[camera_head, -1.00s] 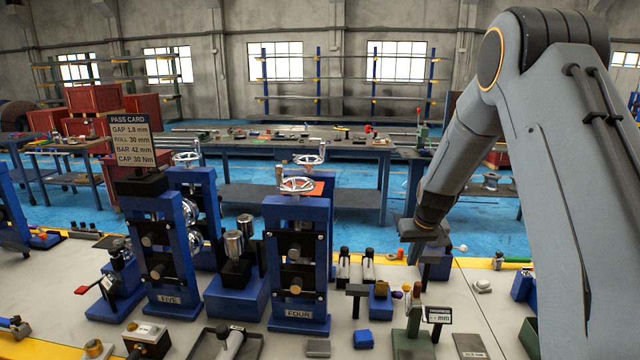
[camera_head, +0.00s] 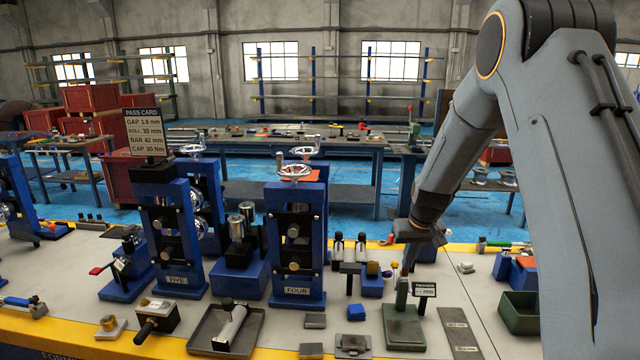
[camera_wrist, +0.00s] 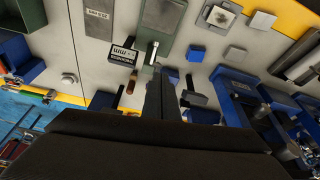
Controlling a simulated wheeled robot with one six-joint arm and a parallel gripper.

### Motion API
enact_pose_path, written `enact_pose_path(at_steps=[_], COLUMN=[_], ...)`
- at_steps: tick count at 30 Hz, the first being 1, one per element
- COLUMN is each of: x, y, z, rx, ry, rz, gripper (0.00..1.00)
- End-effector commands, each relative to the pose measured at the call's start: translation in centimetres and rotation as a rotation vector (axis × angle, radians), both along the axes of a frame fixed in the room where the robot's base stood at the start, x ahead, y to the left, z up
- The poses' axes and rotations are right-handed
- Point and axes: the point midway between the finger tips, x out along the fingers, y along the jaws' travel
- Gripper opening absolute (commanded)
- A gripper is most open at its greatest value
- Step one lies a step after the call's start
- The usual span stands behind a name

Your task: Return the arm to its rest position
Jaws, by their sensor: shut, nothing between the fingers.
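My arm (camera_head: 455,150) comes down from the upper right in the head view, bent at the elbow, with its wrist low over the bench. My gripper (camera_wrist: 161,78) shows in the wrist view as two dark fingers side by side, shut and empty. It points down over the bench, near the green stand (camera_head: 404,325) with the small black-and-white display (camera_head: 425,290). In the head view the fingertips are hard to make out against the parts behind them. I cannot tell whether they touch anything.
Blue roll stands marked FIVE (camera_head: 176,281) and FOUR (camera_head: 296,291) stand left of my gripper. A dark tray (camera_head: 202,341) lies at the front, and a green bin (camera_head: 520,316) stands at the right.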

Motion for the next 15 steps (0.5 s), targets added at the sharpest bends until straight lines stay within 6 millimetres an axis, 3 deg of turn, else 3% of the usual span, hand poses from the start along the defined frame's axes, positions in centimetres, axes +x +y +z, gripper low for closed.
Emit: enact_pose_path(at_steps=[8,15], x=[-4.1,-10.7], y=[1.5,3.0], z=[0.0,-0.4], rx=[0.004,0.006], ry=[0.036,0.090], rz=[-0.005,-0.018], gripper=[0.00,0.00])
